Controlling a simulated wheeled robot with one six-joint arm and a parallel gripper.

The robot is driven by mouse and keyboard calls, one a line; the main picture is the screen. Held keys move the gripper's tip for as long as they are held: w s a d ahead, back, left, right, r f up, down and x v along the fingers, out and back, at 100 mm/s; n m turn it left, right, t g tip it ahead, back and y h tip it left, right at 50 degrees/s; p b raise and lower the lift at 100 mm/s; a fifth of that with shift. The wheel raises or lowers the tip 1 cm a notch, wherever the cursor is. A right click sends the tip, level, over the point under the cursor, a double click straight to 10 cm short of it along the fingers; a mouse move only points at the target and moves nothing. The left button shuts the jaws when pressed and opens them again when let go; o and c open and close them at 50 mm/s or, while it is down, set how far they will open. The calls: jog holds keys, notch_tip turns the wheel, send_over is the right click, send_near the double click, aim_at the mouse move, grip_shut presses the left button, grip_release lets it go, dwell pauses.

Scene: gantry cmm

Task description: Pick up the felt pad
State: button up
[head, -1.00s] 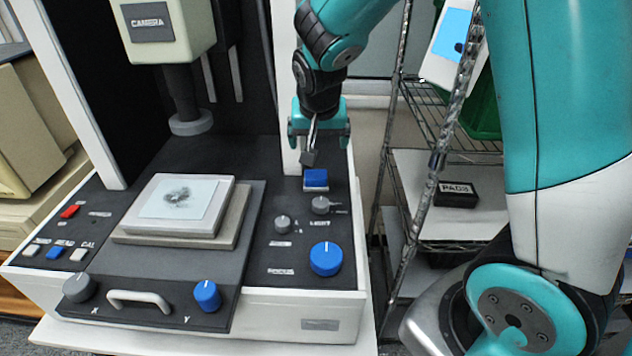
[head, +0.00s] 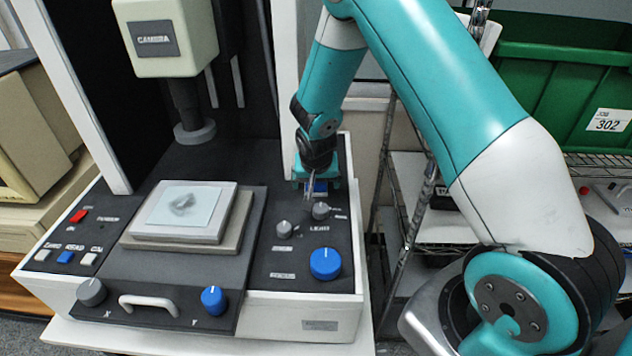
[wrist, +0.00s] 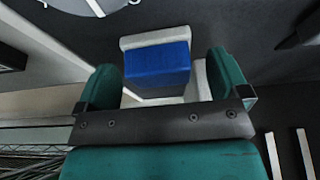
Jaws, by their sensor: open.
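The felt pad looks to be the blue block (head: 321,186) on a white base, at the back right of the machine's black panel. In the head view my gripper (head: 313,190) is over it and hides much of it. In the wrist view the blue pad (wrist: 157,65) lies between and just beyond the two teal fingers, with its white base (wrist: 150,38) showing along the far edge. The fingers are apart, with a gap on each side of the pad. I see no contact.
A large blue knob (head: 326,263) and small grey knobs (head: 321,211) stand in front of the pad. The stage with a glass plate (head: 183,205) is to the left, under the camera head (head: 163,38). A wire shelf with a green bin (head: 560,95) is at right.

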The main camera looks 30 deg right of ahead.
jog(key=shift+w+f, duration=0.1)
jog(key=shift+f, duration=0.15)
jog(key=c, duration=1)
jog(key=shift+r, duration=0.5)
notch_tip(320, 180, up, 6)
jog(key=shift+b, duration=1.15)
jog(key=s+a+b, duration=0.1)
jog(key=s+a, duration=0.2)
jog(key=s, duration=0.2)
jog(key=s+a+b, duration=0.2)
jog(key=s+a, duration=0.1)
jog(key=s, duration=0.2)
jog(key=s+a+b, duration=0.2)
jog(key=s+a, duration=0.1)
jog(key=s, duration=0.1)
jog(key=shift+s, duration=0.4)
jog(key=shift+s+a, duration=0.1)
jog(key=shift+s, duration=0.25)
jog(key=shift+o, duration=0.3)
